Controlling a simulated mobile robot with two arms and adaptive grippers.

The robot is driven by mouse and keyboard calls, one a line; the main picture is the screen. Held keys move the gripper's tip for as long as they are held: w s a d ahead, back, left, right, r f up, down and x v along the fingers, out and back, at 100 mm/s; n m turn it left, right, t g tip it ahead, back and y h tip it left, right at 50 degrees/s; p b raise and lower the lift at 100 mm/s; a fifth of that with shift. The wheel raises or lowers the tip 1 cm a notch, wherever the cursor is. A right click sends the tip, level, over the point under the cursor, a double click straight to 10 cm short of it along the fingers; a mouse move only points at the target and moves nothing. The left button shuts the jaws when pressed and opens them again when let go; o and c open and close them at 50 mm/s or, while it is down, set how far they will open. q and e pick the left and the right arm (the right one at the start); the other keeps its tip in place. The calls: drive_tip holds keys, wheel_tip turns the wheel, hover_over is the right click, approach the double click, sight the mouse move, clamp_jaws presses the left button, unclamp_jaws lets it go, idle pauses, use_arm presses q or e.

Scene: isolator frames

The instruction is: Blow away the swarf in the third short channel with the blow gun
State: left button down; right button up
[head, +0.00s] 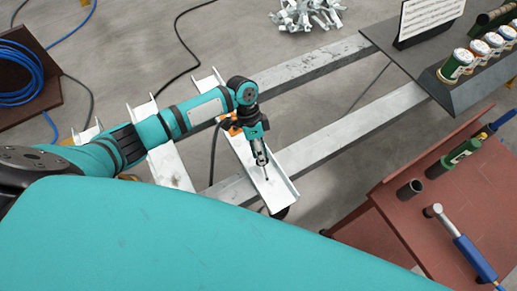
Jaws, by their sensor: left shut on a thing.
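Three short white channels lie across the grey beams: one at the far left (88,132), one in the middle (166,168) and one at the right (283,188). I take the right one as the third. My left gripper (254,132) is above this right channel, shut on the blow gun (260,152). The gun's nozzle points down into the channel, its thin tip close to the channel floor near the front end. I cannot make out swarf in this channel; the gun covers part of it. Dark specks show on the middle channel. My right gripper is not in view.
Two long grey beams (340,133) run toward a dark table (425,68) with several cans (455,66) and a sign (430,18). A red-brown stand (405,225) at the right holds tools. A coiled blue hose (20,70) is at the left. Scrap metal (305,14) lies behind.

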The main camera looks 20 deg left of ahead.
use_arm(q)
drive_tip(key=shift+s+d+r+p, duration=0.1)
drive_tip(key=shift+s+d+p, duration=0.2)
drive_tip(key=shift+d+p, duration=0.15)
drive_tip(key=shift+s+d, duration=0.2)
drive_tip(key=shift+d, duration=0.1)
drive_tip(key=shift+s+d, duration=0.1)
drive_tip(key=shift+p, duration=0.3)
wheel_tip(320, 180, up, 9)
drive_tip(key=p, duration=0.8)
drive_tip(key=shift+p, duration=0.35)
idle(0.4)
